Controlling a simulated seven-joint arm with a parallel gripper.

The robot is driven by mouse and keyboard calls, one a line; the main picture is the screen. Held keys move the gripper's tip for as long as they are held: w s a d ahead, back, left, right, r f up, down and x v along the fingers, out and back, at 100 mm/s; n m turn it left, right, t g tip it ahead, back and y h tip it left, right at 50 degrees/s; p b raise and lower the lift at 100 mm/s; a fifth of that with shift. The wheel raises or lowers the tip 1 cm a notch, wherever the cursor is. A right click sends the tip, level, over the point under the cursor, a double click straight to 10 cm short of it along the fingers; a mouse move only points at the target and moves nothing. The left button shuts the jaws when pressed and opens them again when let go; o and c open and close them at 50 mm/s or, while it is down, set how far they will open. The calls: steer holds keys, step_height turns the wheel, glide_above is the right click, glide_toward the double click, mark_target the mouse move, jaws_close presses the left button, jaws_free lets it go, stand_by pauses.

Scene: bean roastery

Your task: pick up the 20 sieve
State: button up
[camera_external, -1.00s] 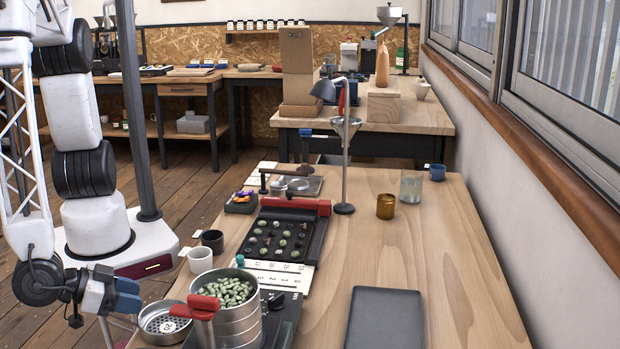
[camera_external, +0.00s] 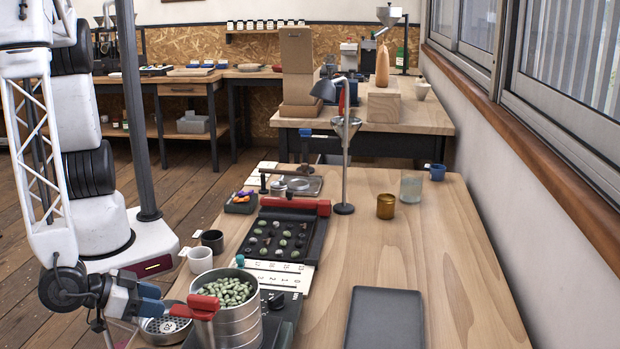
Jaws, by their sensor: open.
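The 20 sieve (camera_external: 164,332) is a round, shallow metal pan with a perforated bottom and a white label reading 20. It lies at the table's near left edge, left of the stacked metal sieve cylinder (camera_external: 240,325) filled with green beans. My gripper (camera_external: 160,300) has blue fingertips. It is open and empty, just above the sieve's far left rim, and hides part of it. I cannot tell whether the fingers touch the rim.
A red-handled tool (camera_external: 204,306) stands close right of the sieve. A white mug (camera_external: 200,260) and a dark mug (camera_external: 213,241) stand behind. A black bean board (camera_external: 283,238) lies further back. A dark tray (camera_external: 384,318) lies right. The table's right side is mostly clear.

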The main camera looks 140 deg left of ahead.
steer(key=shift+a+f, duration=0.1)
steer(key=shift+a, duration=0.15)
stand_by(0.4)
jaws_close()
